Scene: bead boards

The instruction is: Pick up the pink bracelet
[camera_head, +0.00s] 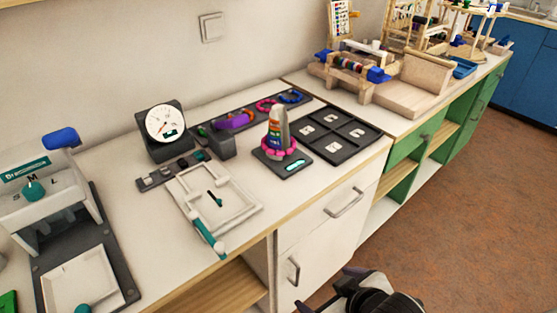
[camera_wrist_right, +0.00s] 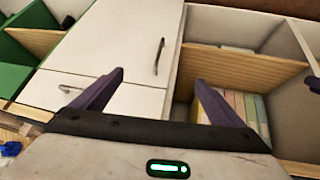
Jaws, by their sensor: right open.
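My right gripper (camera_head: 338,287) is at the bottom of the head view, in front of the counter and well away from the bracelet. In the right wrist view its two purple fingers (camera_wrist_right: 159,82) are spread apart with nothing between them, facing the cabinet fronts. My left gripper is not seen.
The dark tray (camera_head: 205,128) also holds purple and blue pieces. A dark four-square board (camera_head: 360,149) lies right of the cone. A dial gauge (camera_head: 164,125), a white frame board (camera_head: 238,207) and a lever press (camera_head: 40,200) stand to the left. The counter's front edge lies between gripper and cone.

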